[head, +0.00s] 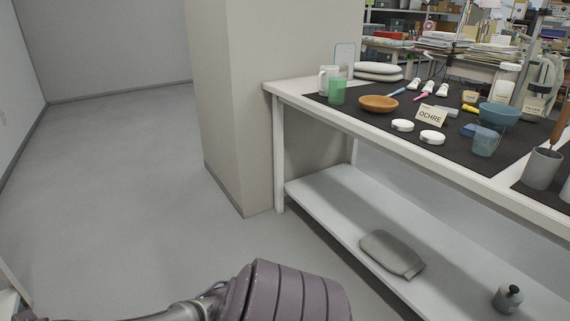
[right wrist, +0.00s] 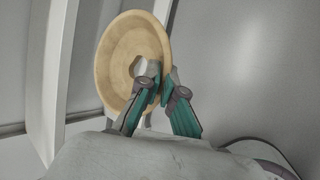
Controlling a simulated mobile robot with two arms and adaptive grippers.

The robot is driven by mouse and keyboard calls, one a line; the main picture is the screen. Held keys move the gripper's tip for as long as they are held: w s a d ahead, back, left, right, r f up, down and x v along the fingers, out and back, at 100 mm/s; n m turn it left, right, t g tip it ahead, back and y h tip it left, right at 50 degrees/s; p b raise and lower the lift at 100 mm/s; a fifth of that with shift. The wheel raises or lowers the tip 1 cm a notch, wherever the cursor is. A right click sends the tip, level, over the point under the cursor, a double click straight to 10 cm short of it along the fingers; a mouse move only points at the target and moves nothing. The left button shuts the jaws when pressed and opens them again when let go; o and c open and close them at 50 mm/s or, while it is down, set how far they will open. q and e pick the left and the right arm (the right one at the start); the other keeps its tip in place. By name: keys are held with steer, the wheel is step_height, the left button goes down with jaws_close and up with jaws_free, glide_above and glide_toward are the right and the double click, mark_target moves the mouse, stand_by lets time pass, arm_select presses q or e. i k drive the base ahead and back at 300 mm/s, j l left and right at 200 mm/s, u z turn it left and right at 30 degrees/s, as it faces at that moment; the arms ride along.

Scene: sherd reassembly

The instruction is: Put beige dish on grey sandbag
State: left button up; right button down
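The beige dish (right wrist: 118,52) is in the right wrist view, a shallow round dish tilted up on its edge. A pale irregular gap or patch shows low in its middle, by a finger. My right gripper (right wrist: 160,88), with teal fingers, is shut on the dish's rim, one finger inside and one outside. The grey sandbag (head: 391,254) lies flat on the bench's lower shelf in the head view, with nothing on it. The dish and right gripper do not show in the head view. My left gripper is not in view.
The lower shelf (head: 335,205) is bare around the sandbag, except for a small dark-capped bottle (head: 508,298) at right. The bench top (head: 405,147) overhangs it and carries a brown bowl (head: 379,103), cups and jars. A pillar (head: 222,110) stands left; the floor there is clear.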

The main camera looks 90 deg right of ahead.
mark_target(393, 248)
steer(key=l+z, duration=0.1)
steer(key=z, duration=0.3)
steer(key=i+z, duration=0.1)
steer(key=z, duration=0.35)
steer(key=l+z, duration=0.1)
steer(key=z, duration=0.3)
steer(key=i+z, duration=0.1)
steer(key=z, duration=0.75)
steer(key=i+z, duration=0.1)
steer(key=z, duration=0.35)
steer(key=i+j+z, duration=0.15)
steer(key=z, duration=0.2)
steer(key=i+j+z, duration=0.2)
steer(key=z, duration=0.2)
steer(key=i+j+z, duration=0.2)
steer(key=z, duration=0.15)
steer(key=i+j, duration=0.15)
steer(key=j, duration=0.15)
steer(key=i+j, duration=0.1)
steer(key=j, duration=0.15)
steer(key=i+j+z, duration=0.1)
steer(key=j, duration=0.2)
steer(key=i, duration=0.05)
